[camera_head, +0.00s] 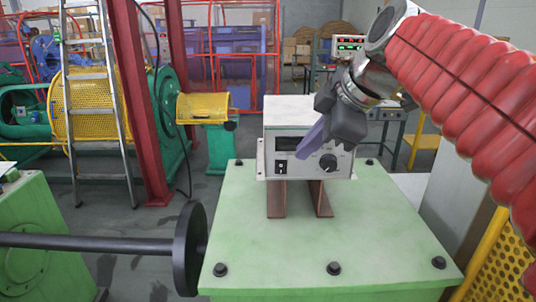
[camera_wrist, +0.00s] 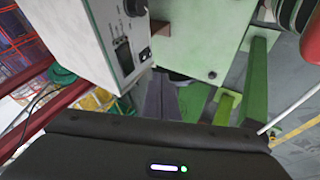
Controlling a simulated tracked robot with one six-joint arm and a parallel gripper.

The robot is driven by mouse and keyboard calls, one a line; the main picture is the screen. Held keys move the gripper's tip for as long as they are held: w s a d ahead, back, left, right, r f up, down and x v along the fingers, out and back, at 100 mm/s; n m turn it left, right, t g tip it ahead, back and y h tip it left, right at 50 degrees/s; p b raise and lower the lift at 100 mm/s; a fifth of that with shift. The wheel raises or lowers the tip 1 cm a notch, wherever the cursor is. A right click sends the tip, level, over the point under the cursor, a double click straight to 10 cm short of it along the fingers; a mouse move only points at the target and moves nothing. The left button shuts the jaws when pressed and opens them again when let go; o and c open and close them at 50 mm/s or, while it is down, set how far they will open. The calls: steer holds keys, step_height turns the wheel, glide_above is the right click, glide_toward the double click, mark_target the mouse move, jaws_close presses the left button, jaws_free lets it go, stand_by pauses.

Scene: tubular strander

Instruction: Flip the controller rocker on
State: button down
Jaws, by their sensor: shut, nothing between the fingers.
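The controller (camera_head: 285,115) is a pale grey box on two brown rails. Its front panel has a small black rocker (camera_head: 281,167) at the lower left, a dark display and a black knob (camera_head: 328,162). I cannot tell the rocker's position. My gripper (camera_head: 305,150) is shut and empty, in front of the panel between rocker and knob in the picture. In the wrist view its grey-purple fingers (camera_wrist: 162,90) lie together beside the box (camera_wrist: 75,35). The rocker (camera_wrist: 145,54) shows close to the fingertips, apart from them. My gripper covers part of the display in the head view.
The controller stands on a green bolted plate (camera_head: 330,235). A black flange on a shaft (camera_head: 188,250) is at the left front. A ladder (camera_head: 100,100) and red post (camera_head: 140,100) stand behind left. A yellow perforated guard (camera_head: 500,265) is at right.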

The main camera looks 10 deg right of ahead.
steer(key=shift+s+d+r, duration=0.2)
steer(key=shift+s+r, duration=0.15)
steer(key=shift+r, duration=0.15)
steer(key=s+f+m+h, duration=0.1)
steer(key=s+f+m, duration=0.4)
steer(key=f, duration=0.3)
steer(key=s+f+m+h, duration=0.1)
steer(key=s+f+m, duration=0.4)
steer(key=f, duration=0.3)
steer(key=s+f+m+g+h, duration=0.1)
steer(key=s+f+m, duration=0.4)
steer(key=f, duration=0.3)
steer(key=shift+s+a+f, duration=0.4)
steer(key=shift+s+a, duration=0.05)
steer(key=shift+s, duration=0.1)
